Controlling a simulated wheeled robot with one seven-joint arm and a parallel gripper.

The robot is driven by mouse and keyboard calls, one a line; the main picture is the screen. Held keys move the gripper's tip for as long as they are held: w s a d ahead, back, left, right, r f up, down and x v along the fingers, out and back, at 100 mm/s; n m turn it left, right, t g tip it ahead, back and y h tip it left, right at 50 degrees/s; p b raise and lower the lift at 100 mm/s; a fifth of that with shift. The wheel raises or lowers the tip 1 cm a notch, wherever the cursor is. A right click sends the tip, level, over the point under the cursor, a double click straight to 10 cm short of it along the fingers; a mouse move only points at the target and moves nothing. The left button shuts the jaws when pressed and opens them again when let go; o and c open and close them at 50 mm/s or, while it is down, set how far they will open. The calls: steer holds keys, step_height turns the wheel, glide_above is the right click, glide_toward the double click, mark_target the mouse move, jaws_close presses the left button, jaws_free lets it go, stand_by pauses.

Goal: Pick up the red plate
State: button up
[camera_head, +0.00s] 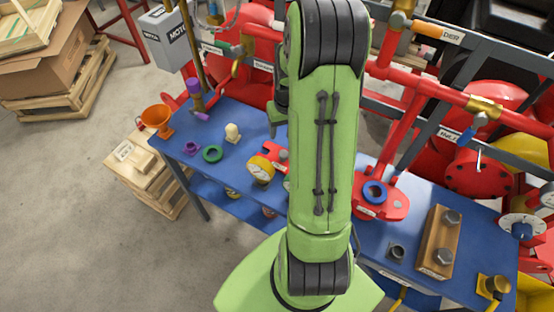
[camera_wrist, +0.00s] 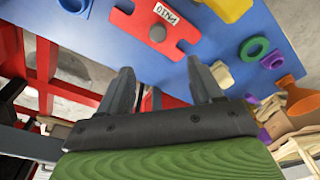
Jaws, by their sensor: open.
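The red plate (camera_wrist: 150,28) lies on the blue bench top in the wrist view. It has notched edges, a white label and a grey round spot in its middle. In the head view the red plate (camera_head: 279,153) shows only in part, beside the yellow gauge, with my green arm covering its right side. My gripper (camera_wrist: 161,66) is open in the wrist view, with nothing between its two grey fingers. The fingers are apart from the plate, which appears beyond their tips.
A yellow gauge (camera_head: 261,168), green ring (camera_head: 212,154) and orange funnel (camera_head: 157,118) are left of the plate. A red flange with a blue ring (camera_head: 375,192) and a wooden block (camera_head: 436,241) stand right of my arm. Red pipes (camera_head: 420,87) run behind the blue bench (camera_head: 247,124).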

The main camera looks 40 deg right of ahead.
mark_target(284, 153)
steer(key=f, duration=0.8)
steer(key=w+d+f, duration=0.1)
steer(key=f, duration=0.4)
steer(key=shift+f, duration=0.1)
steer(key=shift+a, duration=0.1)
steer(key=shift+c, duration=1.3)
jaws_close()
